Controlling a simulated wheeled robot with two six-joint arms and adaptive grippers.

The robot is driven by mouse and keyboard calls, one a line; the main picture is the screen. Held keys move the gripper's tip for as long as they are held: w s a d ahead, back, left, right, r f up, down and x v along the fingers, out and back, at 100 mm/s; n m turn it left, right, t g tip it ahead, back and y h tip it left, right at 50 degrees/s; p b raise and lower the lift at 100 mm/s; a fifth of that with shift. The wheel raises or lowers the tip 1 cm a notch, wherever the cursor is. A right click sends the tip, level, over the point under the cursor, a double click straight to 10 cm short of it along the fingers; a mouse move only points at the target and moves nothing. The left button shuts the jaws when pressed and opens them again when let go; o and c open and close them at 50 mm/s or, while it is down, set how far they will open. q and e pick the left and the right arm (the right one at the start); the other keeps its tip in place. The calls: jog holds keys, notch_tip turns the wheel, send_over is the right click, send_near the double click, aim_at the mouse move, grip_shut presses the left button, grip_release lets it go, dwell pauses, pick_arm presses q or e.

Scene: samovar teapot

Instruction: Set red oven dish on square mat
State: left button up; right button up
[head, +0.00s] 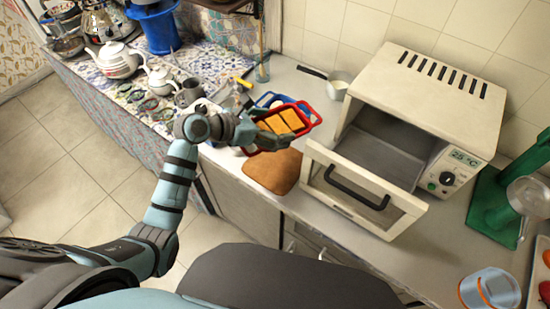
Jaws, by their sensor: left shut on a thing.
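The red oven dish (312,119) holds orange-brown food pieces and shows in the middle of the head view. My left gripper (262,136) is shut on the dish at its left side, and the gripper and wrist hide part of the dish. The brown square mat (273,173) lies on the counter just below the dish in the picture, near the counter's front edge. The dish overlaps the mat's far edge in the view; I cannot tell whether they touch. My right gripper is out of view.
The white toaster oven (430,95) stands right of the mat with its door (362,195) open, reaching close to the mat. A blue dish (268,99) lies behind the red one. A small pot (338,84) stands at the back. A teapot (117,62) and cups stand left.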

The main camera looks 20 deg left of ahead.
pick_arm(q)
jog(key=b, duration=0.3)
send_over(273, 166)
notch_tip(273, 166, down, 10)
jog(key=shift+s+f, duration=0.1)
jog(key=f+b, duration=0.1)
jog(key=f, duration=0.3)
jog(key=shift+w+f, duration=0.1)
jog(key=shift+w, duration=0.1)
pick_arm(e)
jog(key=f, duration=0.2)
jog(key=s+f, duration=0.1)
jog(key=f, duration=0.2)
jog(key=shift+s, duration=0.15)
pick_arm(q)
jog(key=shift+s, duration=0.1)
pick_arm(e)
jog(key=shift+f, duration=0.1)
pick_arm(q)
jog(key=o, duration=1.3)
